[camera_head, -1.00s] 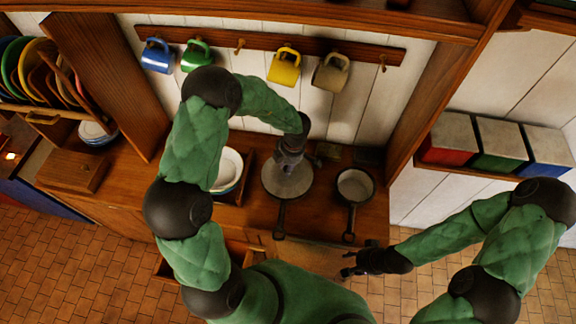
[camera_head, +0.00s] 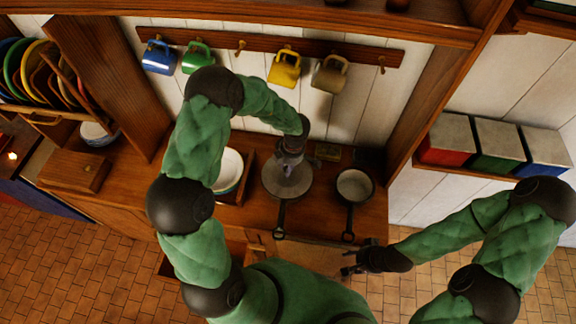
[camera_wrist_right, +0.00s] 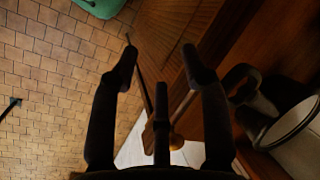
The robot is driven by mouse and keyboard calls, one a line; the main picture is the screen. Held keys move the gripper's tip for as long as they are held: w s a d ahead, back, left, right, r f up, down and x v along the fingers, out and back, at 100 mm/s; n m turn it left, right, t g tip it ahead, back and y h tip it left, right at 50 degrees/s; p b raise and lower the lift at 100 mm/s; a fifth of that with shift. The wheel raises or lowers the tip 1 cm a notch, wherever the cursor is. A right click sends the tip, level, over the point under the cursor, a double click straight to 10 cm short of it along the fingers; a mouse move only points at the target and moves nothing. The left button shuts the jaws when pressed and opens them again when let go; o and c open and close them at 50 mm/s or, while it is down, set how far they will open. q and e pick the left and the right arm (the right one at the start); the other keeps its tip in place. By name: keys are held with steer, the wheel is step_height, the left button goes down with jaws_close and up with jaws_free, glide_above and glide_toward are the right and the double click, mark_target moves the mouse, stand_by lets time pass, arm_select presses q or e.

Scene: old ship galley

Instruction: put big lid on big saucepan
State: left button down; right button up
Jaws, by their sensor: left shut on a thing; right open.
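The big saucepan stands on the wooden counter below my left gripper, with its dark handle (camera_head: 280,222) toward me. The big lid (camera_head: 287,186), a grey disc, is over the pan's opening and hides its inside. My left gripper (camera_head: 289,170) points down at the lid's middle and is shut on it, its fingertips partly hidden by the wrist. I cannot tell from above whether the lid rests on the rim or hangs just over it. My right gripper (camera_head: 347,264) is open and empty in front of the counter; its spread fingers show in the right wrist view (camera_wrist_right: 160,55).
A smaller open pan (camera_head: 355,186) stands right of the big saucepan; part of it shows in the right wrist view (camera_wrist_right: 295,135). Bowls (camera_head: 230,170) stand to the left. Mugs (camera_head: 284,69) hang behind. Canisters (camera_head: 496,145) stand on a shelf at the right.

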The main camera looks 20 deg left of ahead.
arm_select(q)
steer(key=shift+f+p, duration=0.4)
stand_by(0.8)
steer(key=c, duration=0.9)
jaws_free()
steer(key=shift+o, duration=0.2)
steer(key=shift+r+p, duration=3.5)
steer(key=shift+p, duration=1.05)
